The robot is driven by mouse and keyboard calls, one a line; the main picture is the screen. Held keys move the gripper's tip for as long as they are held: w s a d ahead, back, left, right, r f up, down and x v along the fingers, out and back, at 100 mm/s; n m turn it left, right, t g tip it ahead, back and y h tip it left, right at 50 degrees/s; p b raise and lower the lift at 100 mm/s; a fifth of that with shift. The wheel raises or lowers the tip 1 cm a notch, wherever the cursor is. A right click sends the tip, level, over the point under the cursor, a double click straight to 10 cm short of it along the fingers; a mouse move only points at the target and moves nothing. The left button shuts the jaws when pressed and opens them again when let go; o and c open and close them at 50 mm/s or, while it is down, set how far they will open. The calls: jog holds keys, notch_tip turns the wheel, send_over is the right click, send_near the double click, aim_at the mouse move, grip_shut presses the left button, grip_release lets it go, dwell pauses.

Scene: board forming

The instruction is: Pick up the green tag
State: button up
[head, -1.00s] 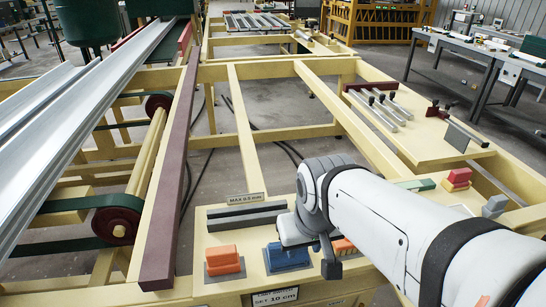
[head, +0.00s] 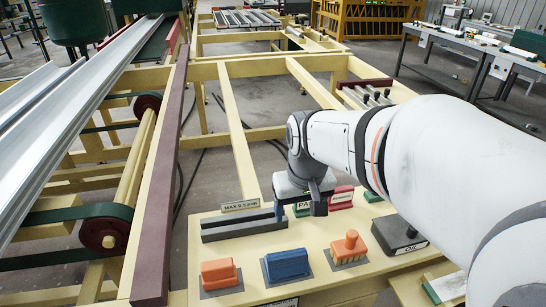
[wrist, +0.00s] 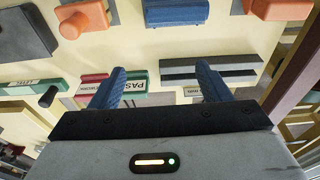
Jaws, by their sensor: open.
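The green tag lettered PASS (wrist: 138,84) lies on the cream board in the wrist view, partly hidden by my left finger. In the head view a small green part of it (head: 302,209) shows beside my gripper (head: 316,205). My gripper is open and empty, with two blue fingers apart in the wrist view (wrist: 160,88). The tag's visible part is between the fingers, nearer the left one. I cannot tell the height of the fingertips above the board.
A red tag (head: 341,197) lies beside the green one. A grey slotted bar (head: 240,224) is to the left. Orange block (head: 220,274), blue block (head: 286,265) and orange knobbed block (head: 348,247) stand in front. A dark block (head: 398,235) is at right.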

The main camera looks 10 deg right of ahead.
jog(key=shift+o, duration=1.3)
jog(key=w+d+f+g, duration=0.1)
jog(key=w+d, duration=0.2)
jog(key=w, duration=0.4)
jog(key=shift+f, duration=0.35)
jog(key=g, duration=0.1)
send_over(307, 203)
jog(key=f, duration=0.4)
jog(key=shift+w+d+f, duration=0.15)
jog(key=shift+d, duration=0.05)
jog(key=shift+w+d+f, duration=0.2)
jog(key=shift+w+f, duration=0.05)
jog(key=shift+d+f, duration=0.1)
jog(key=shift+f, duration=0.2)
jog(key=f, duration=0.3)
jog(key=f+p, duration=0.1)
jog(key=f, duration=0.3)
jog(key=shift+w+a+f, duration=0.1)
jog(key=shift+w+a, duration=0.05)
jog(key=shift+a, duration=0.05)
jog(key=c, duration=0.7)
